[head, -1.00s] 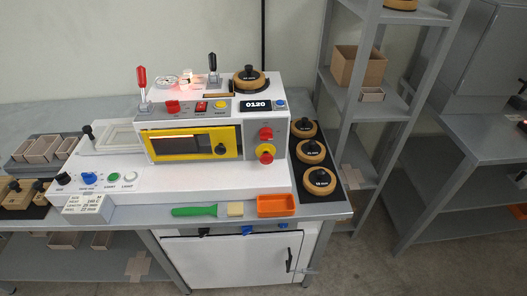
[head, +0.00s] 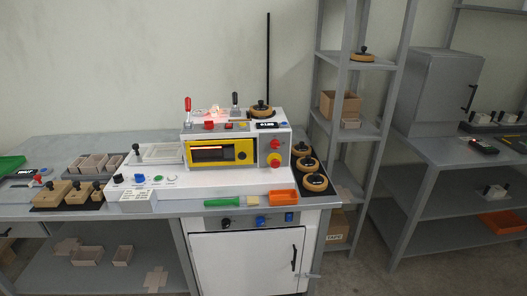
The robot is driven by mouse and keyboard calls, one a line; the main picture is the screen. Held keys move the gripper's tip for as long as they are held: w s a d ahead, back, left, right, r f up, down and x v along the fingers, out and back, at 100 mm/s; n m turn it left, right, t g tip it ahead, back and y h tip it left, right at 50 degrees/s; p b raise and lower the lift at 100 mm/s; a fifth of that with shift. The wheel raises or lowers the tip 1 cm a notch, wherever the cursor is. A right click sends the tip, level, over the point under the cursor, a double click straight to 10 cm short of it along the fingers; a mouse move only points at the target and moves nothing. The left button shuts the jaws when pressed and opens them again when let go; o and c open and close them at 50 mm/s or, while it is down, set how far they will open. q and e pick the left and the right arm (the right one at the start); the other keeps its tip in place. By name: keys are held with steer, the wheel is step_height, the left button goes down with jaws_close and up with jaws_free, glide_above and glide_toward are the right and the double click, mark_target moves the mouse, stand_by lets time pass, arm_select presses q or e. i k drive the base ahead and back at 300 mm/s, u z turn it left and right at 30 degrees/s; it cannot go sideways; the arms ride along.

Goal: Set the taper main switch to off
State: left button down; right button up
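A white machine (head: 188,191) with a yellow-framed window (head: 245,152) stands on the grey bench. Its upper panel holds a red knob (head: 209,125), a red rocker switch (head: 228,125), a yellow button (head: 243,124) and a small display (head: 268,125). Its lower left panel holds a black knob (head: 118,178), a blue knob (head: 140,179), a green button (head: 158,178) and a white button (head: 172,178). I cannot read which control is the taper main switch, nor its position. Neither of my grippers is in view.
A white cabinet (head: 245,262) below the bench has a panel with a blue knob (head: 260,222). An orange tray (head: 283,196) and a green-handled brush (head: 222,202) lie in front of the machine. A grey shelf (head: 345,62) stands right. Floor shows at lower right.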

mark_target(274, 144)
steer(key=u, duration=0.65)
steer(key=i, duration=0.75)
steer(key=u, duration=0.4)
